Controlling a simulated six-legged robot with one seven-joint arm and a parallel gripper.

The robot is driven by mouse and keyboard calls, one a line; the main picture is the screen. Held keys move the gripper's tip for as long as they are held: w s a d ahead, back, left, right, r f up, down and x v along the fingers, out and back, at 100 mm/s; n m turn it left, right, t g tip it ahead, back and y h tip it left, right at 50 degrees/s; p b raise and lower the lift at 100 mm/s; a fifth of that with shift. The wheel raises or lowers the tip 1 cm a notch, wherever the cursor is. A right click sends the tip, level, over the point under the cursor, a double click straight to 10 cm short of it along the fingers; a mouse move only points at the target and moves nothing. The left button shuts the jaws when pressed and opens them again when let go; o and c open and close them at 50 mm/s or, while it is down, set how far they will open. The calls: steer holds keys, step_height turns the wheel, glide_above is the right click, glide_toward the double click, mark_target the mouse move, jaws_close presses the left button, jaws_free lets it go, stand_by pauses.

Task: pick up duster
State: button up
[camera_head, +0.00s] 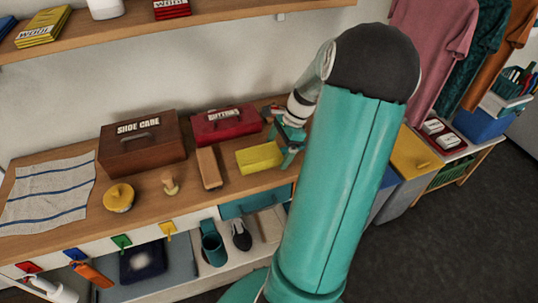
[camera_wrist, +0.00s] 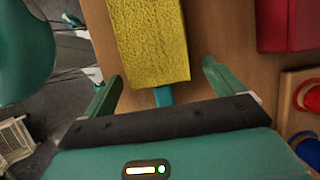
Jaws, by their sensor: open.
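The duster looks like a yellow, rough-textured folded block (camera_head: 260,157). It lies on the wooden counter, right of a wooden brush and in front of a red box. In the wrist view the duster (camera_wrist: 150,40) fills the upper middle, and its near end reaches between my finger tips. My gripper (camera_wrist: 161,72) is open, with one green finger on each side of that end and a gap to both. In the head view my gripper (camera_head: 289,146) is at the duster's right end, partly hidden by my arm. I cannot tell its height above the counter.
A brown SHOE CARE box (camera_head: 140,147), a red BUTTONS box (camera_head: 225,125), a wooden brush (camera_head: 209,168), a small dauber (camera_head: 170,183), a yellow tin (camera_head: 118,198) and a striped towel (camera_head: 48,195) share the counter. A shelf (camera_head: 180,27) runs above. Clothes (camera_head: 432,45) hang at right.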

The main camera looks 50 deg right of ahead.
steer(key=c, duration=1.1)
steer(key=shift+r, duration=0.1)
